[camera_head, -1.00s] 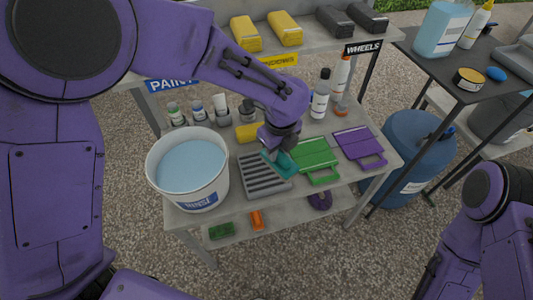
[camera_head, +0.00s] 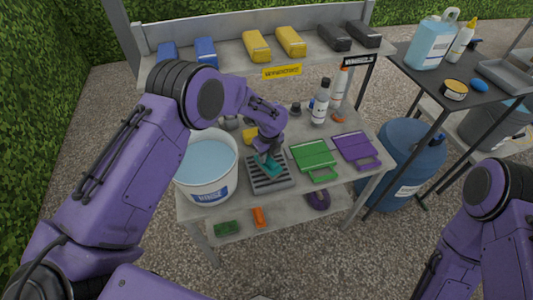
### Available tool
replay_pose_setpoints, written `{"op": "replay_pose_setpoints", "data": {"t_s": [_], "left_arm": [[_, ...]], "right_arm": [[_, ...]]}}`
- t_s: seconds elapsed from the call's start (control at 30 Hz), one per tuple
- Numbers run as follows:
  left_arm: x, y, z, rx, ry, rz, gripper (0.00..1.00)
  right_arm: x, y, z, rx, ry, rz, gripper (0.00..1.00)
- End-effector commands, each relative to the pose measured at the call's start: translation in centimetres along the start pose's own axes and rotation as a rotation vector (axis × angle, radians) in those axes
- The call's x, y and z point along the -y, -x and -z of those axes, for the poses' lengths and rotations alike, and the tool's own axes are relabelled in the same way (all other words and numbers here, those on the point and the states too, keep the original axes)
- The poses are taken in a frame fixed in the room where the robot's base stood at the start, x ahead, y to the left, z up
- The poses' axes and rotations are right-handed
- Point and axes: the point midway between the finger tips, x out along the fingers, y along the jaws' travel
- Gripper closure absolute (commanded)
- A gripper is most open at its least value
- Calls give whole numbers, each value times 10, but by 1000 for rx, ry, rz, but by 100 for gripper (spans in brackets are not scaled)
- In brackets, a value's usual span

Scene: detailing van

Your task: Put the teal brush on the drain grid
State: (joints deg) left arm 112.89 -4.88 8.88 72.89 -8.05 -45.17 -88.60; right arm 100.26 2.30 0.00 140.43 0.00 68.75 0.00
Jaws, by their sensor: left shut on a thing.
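The teal brush (camera_head: 272,167) is in the jaws of my left gripper (camera_head: 266,153), over the drain grid. I cannot tell whether the brush touches the slats. The drain grid (camera_head: 268,183) is a grey slatted tray on the table, between the rinse bucket and a green case. My left arm reaches in from the left and hides part of the table's back. My right arm shows at the lower right, but its gripper is out of the frame.
The white rinse bucket (camera_head: 206,170) of water stands left of the grid. A green case (camera_head: 314,159) and a purple case (camera_head: 355,150) lie to its right. Bottles (camera_head: 320,105) stand behind them. An upper shelf (camera_head: 220,73) holds yellow, blue and dark packs.

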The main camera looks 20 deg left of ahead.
Motion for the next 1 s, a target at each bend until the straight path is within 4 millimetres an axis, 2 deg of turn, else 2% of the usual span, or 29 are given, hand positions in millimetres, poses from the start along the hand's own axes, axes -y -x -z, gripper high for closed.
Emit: {"op": "replay_pose_setpoints", "data": {"t_s": [0.07, 0.1, 0.17, 0.4, 0.53, 0.67, 0.8, 1.0], "left_arm": [[1, -4, 0, 0, 0, 0, 100], [1, -4, 0, 0, 0, 1, 68], [1, -3, 0, 0, 0, 0, 50], [1, -3, 1, 0, 0, 0, 50], [1, 7, 0, 0, 1, 3, 50], [2, 35, -1, 2, 2, 6, 50], [2, 73, -1, 2, 2, 6, 50], [1, 111, 0, 0, 1, 2, 50]], "right_arm": [[1, -3, -1, -1, 0, 1, 57], [1, -3, -1, -1, 0, 1, 57], [1, -2, 0, -1, 0, 1, 57], [0, -2, 0, -1, 0, 1, 57], [0, -2, 0, -1, 0, 1, 57], [1, -9, -3, -1, 0, 1, 57], [2, -15, -6, -1, 0, 1, 57], [2, -20, -8, -1, 0, 0, 57]]}}
